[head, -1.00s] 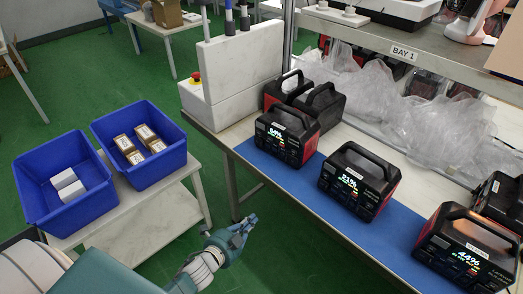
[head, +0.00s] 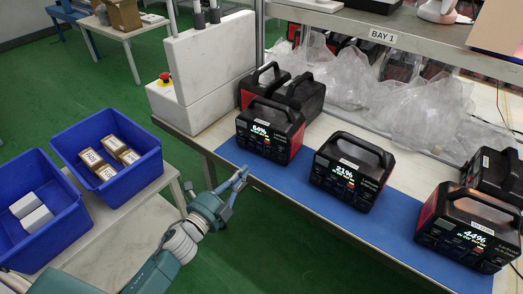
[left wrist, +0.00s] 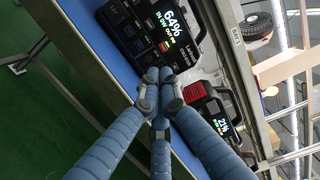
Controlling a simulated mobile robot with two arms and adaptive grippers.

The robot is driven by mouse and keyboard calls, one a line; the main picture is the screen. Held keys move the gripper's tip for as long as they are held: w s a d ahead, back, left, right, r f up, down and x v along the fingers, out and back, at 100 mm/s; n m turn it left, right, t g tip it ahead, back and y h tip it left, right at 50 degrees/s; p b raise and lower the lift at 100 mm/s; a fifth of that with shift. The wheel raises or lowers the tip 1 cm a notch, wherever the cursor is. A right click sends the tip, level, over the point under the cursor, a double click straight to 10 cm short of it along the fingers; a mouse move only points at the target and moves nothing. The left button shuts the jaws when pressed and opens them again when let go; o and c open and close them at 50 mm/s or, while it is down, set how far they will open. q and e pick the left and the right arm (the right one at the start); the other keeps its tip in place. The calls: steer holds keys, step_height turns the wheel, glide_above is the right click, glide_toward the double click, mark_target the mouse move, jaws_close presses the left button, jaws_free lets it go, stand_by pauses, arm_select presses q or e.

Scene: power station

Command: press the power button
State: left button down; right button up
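Three black-and-red power stations with lit screens stand on a blue mat (head: 290,185). The left one reads 64% (head: 268,132), the middle one 21% (head: 350,172), the right one 44% (head: 468,230). My left gripper (head: 241,176) is at the mat's front edge, just below and in front of the 64% station, not touching it. In the left wrist view its blue fingers (left wrist: 157,82) come together at the tips, empty, with the 64% front panel (left wrist: 150,35) beyond. The 21% station (left wrist: 215,115) is beside it. Single buttons are too small to tell apart. My right gripper is out of view.
More power stations stand behind, at left (head: 300,95) and right (head: 495,172). Clear plastic wrap (head: 425,108) lies under the BAY 1 shelf (head: 345,20). A red emergency button (head: 165,77) is on a white housing. Blue bins (head: 145,175) stand on a side table at left.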

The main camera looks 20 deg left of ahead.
mark_target(267, 144)
arm_select(q)
steer(key=b+x, duration=0.1)
steer(key=x, duration=1)
steer(key=shift+b, duration=0.4)
steer(key=shift+w, duration=0.4)
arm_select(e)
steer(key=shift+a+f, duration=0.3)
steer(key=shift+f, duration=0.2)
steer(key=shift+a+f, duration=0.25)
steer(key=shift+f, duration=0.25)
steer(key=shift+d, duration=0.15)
